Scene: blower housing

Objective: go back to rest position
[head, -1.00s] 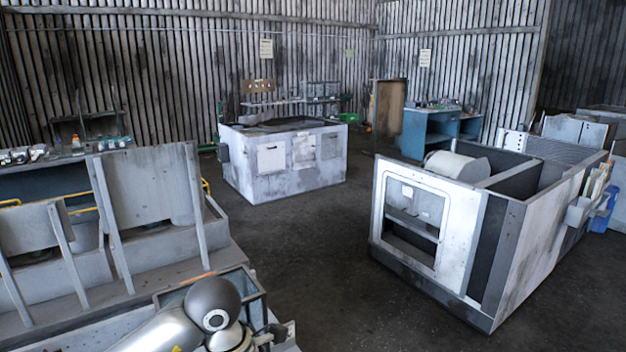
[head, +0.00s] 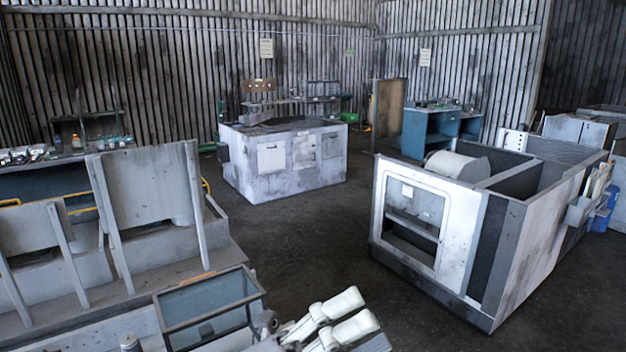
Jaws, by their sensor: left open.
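My left gripper (head: 358,311) is at the bottom edge of the head view, right of centre. Its two pale fingers point up and to the right, with a gap between them. It is open and nothing shows between the fingers. It appears over the dark floor, to the right of a glass-topped box (head: 212,302). Most of my left arm is cut off by the bottom edge. My right gripper is not in view.
A large grey-white housing (head: 415,268) with a window opening stands at right. A grey machine with upright panels (head: 150,190) fills the left. A white cabinet (head: 270,160) stands at the back. Dark floor (head: 300,235) between them is clear.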

